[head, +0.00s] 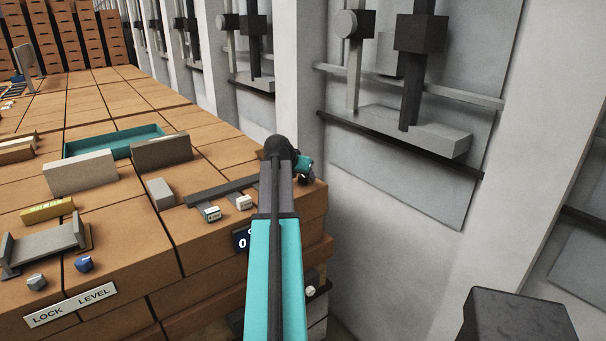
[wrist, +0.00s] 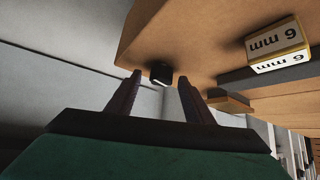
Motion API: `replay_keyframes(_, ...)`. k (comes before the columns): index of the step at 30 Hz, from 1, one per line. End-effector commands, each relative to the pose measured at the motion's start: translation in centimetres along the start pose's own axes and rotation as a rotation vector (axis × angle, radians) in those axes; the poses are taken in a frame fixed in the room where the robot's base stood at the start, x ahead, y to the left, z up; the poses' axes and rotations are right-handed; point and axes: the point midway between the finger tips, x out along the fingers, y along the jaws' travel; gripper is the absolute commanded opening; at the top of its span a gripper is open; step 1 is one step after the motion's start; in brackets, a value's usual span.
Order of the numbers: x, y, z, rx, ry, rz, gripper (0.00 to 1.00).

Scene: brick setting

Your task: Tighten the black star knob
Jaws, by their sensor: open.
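A small black piece (wrist: 160,73) shows in the wrist view, on the edge of an orange-brown brick block. It looks like the black star knob, but it is too dark and small to make out a star shape. My gripper (wrist: 159,85) is open, with its two fingers apart and the black piece showing in the gap beyond them. I cannot tell whether the fingertips touch it. In the head view my teal arm reaches to the right end of the brick bench, and a bit of the wrist (head: 304,166) shows. The fingers and the black piece are hidden there.
A 6 mm block (wrist: 277,47) sits near the black piece. A grey wall with brackets (head: 400,130) stands at right.

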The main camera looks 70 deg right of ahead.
Motion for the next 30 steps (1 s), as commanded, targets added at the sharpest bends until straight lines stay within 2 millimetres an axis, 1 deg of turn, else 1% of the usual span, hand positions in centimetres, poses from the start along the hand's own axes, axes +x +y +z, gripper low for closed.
replay_keyframes(8,0.1,0.1,0.0,0.001,0.000,0.000,0.47)
replay_keyframes(11,0.1,0.1,0.0,0.001,0.000,0.001,0.32)
replay_keyframes(15,0.1,0.1,0.0,0.001,0.000,0.002,0.09)
replay_keyframes(16,0.1,0.1,0.0,0.001,0.000,0.002,0.06)
replay_keyframes(17,1.4,-0.1,-1.5,0.002,-0.001,0.004,0.06)
replay_keyframes(18,0.7,0.1,-0.7,0.001,0.000,0.004,0.06)
replay_keyframes(19,0.5,0.1,-0.5,0.001,0.001,0.003,0.06)
replay_keyframes(30,0.2,0.1,0.1,0.040,-0.001,0.046,0.06)
